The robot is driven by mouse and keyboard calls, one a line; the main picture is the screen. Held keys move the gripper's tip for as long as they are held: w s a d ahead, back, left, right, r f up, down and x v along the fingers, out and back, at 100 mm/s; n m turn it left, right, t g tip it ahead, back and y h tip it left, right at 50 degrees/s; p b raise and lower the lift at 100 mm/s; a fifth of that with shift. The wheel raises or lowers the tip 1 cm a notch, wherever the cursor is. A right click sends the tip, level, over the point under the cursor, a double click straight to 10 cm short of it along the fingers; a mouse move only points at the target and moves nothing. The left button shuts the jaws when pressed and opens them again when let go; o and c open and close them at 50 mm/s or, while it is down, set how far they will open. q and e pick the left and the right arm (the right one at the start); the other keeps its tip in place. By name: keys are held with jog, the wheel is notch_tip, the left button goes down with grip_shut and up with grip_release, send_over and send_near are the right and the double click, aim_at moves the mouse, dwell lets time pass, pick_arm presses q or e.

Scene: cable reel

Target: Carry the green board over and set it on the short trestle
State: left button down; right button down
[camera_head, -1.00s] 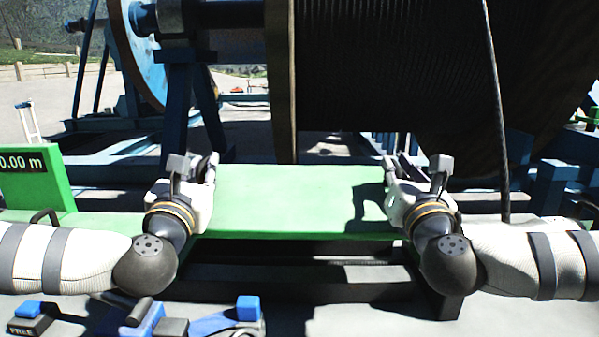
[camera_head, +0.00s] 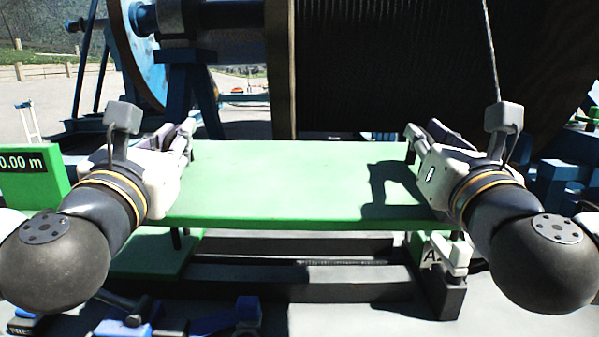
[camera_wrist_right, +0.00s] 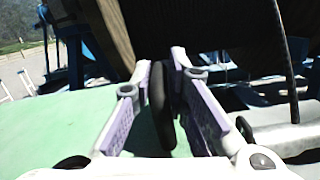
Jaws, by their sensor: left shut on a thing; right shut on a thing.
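The green board (camera_head: 290,185) spans between my two grippers, flat and raised above a dark low frame (camera_head: 300,290). My left gripper (camera_head: 187,138) is shut at the board's left end; what it grips is hidden. My right gripper (camera_head: 413,140) is shut at the right end. In the right wrist view, its fingers (camera_wrist_right: 168,85) close on a dark upright handle (camera_wrist_right: 162,108) at the edge of the board (camera_wrist_right: 65,125). I cannot tell for sure which support is the short trestle.
A large dark cable reel (camera_head: 400,70) on a blue stand fills the back. A green display box (camera_head: 30,178) stands at the left. Blue tools (camera_head: 225,315) lie at the front, partly hidden. A cable (camera_head: 492,50) hangs at the right.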

pick_arm(q)
jog(key=shift+f, duration=0.1)
pick_arm(e)
jog(key=shift+d+r, duration=0.2)
jog(key=shift+d, duration=0.15)
